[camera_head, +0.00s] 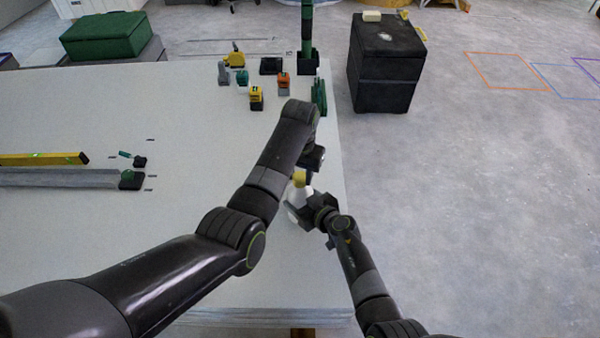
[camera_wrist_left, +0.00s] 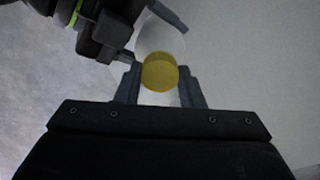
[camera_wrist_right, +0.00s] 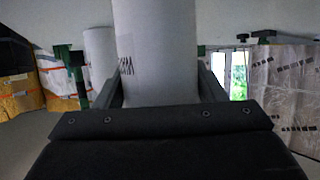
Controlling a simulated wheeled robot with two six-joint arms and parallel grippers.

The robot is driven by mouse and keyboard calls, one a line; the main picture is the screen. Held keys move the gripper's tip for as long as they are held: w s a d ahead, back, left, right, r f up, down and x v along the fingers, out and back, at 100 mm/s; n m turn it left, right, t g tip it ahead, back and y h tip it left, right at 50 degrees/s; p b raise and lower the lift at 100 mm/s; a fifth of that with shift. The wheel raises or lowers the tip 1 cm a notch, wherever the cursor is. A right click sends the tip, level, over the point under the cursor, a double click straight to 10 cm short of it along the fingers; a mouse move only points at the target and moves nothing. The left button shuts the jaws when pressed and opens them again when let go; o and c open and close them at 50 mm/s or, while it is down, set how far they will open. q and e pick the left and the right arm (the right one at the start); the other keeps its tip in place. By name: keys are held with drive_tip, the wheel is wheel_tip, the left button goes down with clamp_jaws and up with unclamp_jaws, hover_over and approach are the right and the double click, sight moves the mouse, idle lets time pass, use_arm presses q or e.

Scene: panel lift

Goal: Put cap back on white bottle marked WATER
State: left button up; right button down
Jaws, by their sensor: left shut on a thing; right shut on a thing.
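The white bottle (camera_head: 299,193) stands near the right edge of the white panel in the head view. My right gripper (camera_head: 308,212) is shut on its body; in the right wrist view the bottle (camera_wrist_right: 155,50) fills the space between the fingers, with part of its dark lettering showing. The yellow cap (camera_head: 299,177) is at the bottle's top. In the left wrist view the cap (camera_wrist_left: 160,72) is between the fingers of my left gripper (camera_wrist_left: 160,88), which is shut on it from above. Whether the cap is seated on the neck cannot be told.
Several small tools and blocks, among them a yellow one (camera_head: 256,98), stand at the panel's far right. A yellow level (camera_head: 45,159) and a grey rail (camera_head: 60,178) lie at left. A black case (camera_head: 385,75) stands on the floor beyond the right edge.

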use_arm(q)
drive_tip(key=shift+c, duration=0.3)
drive_tip(key=o, duration=1.2)
drive_tip(key=shift+c, duration=0.2)
drive_tip(key=shift+r, duration=0.15)
wheel_tip(320, 180, up, 7)
drive_tip(key=shift+r, duration=0.15)
use_arm(e)
drive_tip(key=shift+c, duration=1.2)
unclamp_jaws()
